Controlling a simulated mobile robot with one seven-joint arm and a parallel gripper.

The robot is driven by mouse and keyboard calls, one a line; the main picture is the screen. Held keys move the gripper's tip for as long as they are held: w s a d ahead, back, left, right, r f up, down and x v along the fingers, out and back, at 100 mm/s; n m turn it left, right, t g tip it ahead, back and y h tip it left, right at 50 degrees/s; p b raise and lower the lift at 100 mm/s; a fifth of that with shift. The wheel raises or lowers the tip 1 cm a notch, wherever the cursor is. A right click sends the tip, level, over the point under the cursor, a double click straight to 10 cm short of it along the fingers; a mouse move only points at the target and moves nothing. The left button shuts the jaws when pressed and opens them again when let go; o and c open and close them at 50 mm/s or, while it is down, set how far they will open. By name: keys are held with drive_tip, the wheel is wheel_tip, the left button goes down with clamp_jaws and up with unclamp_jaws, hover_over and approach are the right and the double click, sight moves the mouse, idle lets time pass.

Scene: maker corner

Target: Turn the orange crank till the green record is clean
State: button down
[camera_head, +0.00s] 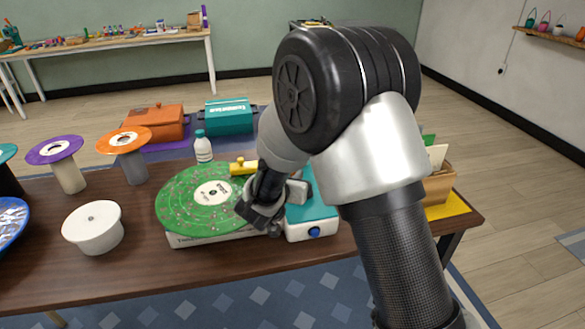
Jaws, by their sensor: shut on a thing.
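The green record (195,200) lies flat on a white cleaning machine (205,239) on the table. Pale specks are scattered over the record, and its white label is in the middle. A yellow bar (243,168) with a knob sits at the record's back right edge. My gripper (258,220) points down at the record's right edge, between it and a teal-topped unit with a blue knob (314,232). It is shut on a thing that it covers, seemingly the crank. No orange crank shows clearly; my gripper and arm hide that area.
A white bottle (203,148) stands behind the record. A white round stand (93,227) and stands with purple (55,149) and orange (124,140) records are at the left. Orange (153,122) and teal (228,117) boxes stand behind. A wooden crate (438,185) is right of my arm.

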drive_tip(key=shift+w+d+r+m+g+h+p, duration=0.1)
drive_tip(key=shift+w+m+g+h+p, duration=0.1)
drive_tip(key=shift+m+h+p, duration=0.35)
drive_tip(key=shift+w+r+m+g+h+p, duration=0.1)
drive_tip(key=shift+w+m+h+p, duration=0.05)
drive_tip(key=shift+m+h+p, duration=0.4)
drive_tip(key=c, duration=1.7)
unclamp_jaws()
drive_tip(key=shift+d+f, duration=0.1)
drive_tip(key=p+v, duration=0.3)
drive_tip(key=v, duration=1.4)
drive_tip(key=shift+s+a, duration=0.1)
drive_tip(key=shift+a, duration=0.1)
